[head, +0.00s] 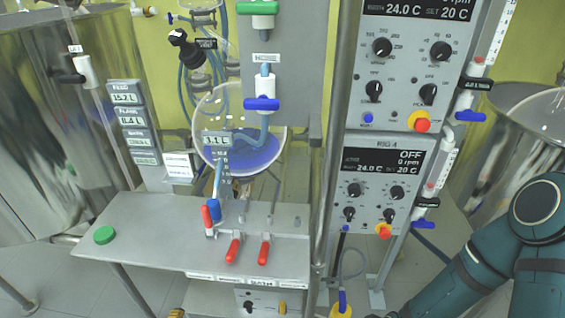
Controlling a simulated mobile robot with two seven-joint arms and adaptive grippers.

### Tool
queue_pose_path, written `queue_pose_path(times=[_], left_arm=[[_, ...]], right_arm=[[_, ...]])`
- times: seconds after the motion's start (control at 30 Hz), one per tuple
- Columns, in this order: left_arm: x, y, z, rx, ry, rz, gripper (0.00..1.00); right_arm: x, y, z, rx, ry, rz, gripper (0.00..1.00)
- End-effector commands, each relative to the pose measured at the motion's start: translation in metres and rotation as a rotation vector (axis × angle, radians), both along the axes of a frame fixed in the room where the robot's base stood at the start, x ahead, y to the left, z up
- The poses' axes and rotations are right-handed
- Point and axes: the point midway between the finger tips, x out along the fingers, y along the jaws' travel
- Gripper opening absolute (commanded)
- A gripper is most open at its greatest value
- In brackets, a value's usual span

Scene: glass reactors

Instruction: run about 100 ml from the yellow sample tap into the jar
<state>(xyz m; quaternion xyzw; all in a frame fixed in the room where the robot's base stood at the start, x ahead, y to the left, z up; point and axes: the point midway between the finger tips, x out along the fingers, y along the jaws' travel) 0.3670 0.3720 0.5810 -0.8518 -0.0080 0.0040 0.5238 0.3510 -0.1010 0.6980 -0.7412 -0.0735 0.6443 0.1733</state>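I cannot make out a yellow sample tap or a jar for certain. A small yellow piece (176,312) shows at the bottom edge below the bench, cut off by the frame. Another yellow object with a blue stem (341,311) sits at the bottom edge below the rig 4 panel, also cut off. A green round lid-like disc (104,235) lies on the grey bench (150,225). My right arm enters at the lower right, but its gripper is out of frame. My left gripper is not in view.
A glass vessel with blue liquid (250,155) stands behind the bench. Red-handled valves (233,250) sit at the bench front. A blue-handled valve (262,103) is above. Control panels (380,185) stand to the right. Steel tanks (40,140) flank both sides. The bench's left part is mostly clear.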

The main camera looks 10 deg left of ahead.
Motion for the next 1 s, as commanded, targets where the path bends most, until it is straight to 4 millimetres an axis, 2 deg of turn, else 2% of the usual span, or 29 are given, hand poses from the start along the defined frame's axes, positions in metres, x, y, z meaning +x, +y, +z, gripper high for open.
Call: queue_pose_path(times=[0.03, 0.1, 0.27, 0.37, 0.4, 0.53, 0.6, 0.7, 0.83, 0.97, 1.0], left_arm=[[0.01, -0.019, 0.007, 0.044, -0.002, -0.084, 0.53], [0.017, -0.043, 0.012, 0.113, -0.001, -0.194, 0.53], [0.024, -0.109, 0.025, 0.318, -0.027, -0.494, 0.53], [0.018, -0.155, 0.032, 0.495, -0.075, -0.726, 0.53], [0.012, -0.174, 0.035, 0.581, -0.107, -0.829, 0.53], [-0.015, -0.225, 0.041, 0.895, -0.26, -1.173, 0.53], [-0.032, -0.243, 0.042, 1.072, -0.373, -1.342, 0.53], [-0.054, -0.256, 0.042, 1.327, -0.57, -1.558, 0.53], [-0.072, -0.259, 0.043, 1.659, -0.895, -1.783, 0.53], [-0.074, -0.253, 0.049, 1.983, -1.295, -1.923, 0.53], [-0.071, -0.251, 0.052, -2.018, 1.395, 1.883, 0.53]], right_arm=[[0.0, 0.0, 0.001, 0.0, -0.001, 0.0, 0.47], [0.001, 0.0, 0.0, 0.0, -0.001, 0.0, 0.47], [0.001, 0.0, 0.0, 0.0, -0.002, 0.0, 0.47], [0.0, 0.0, 0.0, 0.0, -0.001, 0.001, 0.47], [0.0, 0.0, 0.0, 0.0, -0.001, 0.001, 0.47], [0.0, 0.0, 0.0, 0.0, -0.001, 0.0, 0.47], [0.001, 0.0, 0.0, 0.0, -0.001, 0.0, 0.47], [0.001, 0.0, 0.0, 0.0, -0.001, 0.0, 0.47], [0.0, 0.0, 0.0, 0.0, -0.001, 0.0, 0.47], [0.0, 0.0, 0.0, 0.0, -0.001, 0.0, 0.47], [0.0, 0.0, 0.0, 0.0, -0.001, 0.0, 0.47]])
